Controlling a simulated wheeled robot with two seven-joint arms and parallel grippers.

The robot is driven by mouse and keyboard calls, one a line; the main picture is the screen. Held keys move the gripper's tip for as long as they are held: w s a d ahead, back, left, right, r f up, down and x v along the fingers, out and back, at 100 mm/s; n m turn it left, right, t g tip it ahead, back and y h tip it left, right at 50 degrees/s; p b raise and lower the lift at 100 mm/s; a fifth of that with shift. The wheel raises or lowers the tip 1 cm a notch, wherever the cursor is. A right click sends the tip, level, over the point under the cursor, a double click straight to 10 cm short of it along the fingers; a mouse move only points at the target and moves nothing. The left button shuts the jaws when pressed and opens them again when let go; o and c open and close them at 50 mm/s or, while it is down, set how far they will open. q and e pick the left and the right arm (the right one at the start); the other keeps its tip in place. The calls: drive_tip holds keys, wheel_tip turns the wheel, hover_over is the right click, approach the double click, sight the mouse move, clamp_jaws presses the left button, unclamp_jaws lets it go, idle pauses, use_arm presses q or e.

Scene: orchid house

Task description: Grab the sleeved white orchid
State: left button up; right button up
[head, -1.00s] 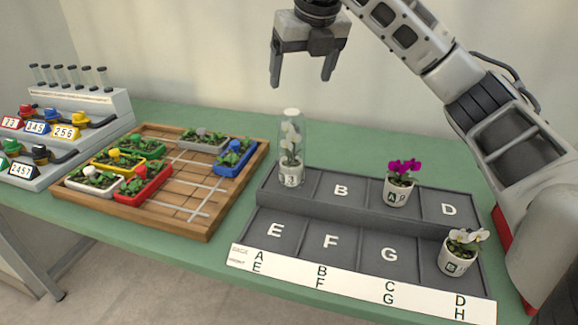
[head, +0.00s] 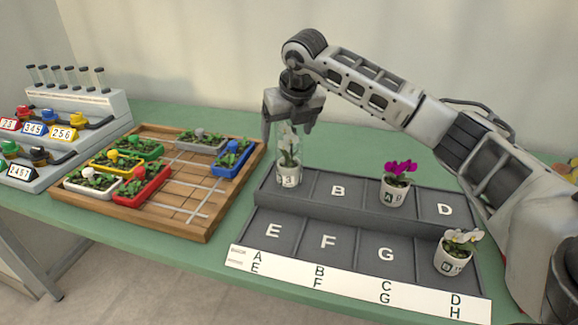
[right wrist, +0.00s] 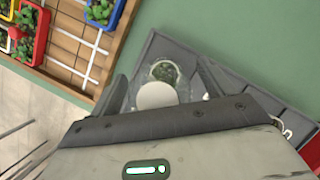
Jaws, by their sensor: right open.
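The sleeved white orchid (head: 288,160) stands upright in a clear sleeve in the back-left compartment of the grey stepped rack, left of B. My right gripper (head: 288,130) is open, pointing down, with its fingers around the top of the sleeve. In the right wrist view the orchid (right wrist: 162,88) shows from above between the two fingers of the gripper (right wrist: 160,85), its round white top nearest the camera. I cannot tell whether the fingers touch the sleeve. My left gripper is not in view.
A magenta orchid (head: 396,184) stands right of B, and an unsleeved white orchid (head: 457,252) stands in the front-right compartment. Left of the rack (head: 328,242) is a wooden tray (head: 186,226) with several coloured planters. A valve stand (head: 75,100) is at far left.

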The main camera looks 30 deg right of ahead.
drive_tip(key=shift+w, duration=0.1)
drive_tip(key=c, duration=1.5)
drive_tip(key=shift+o, duration=0.2)
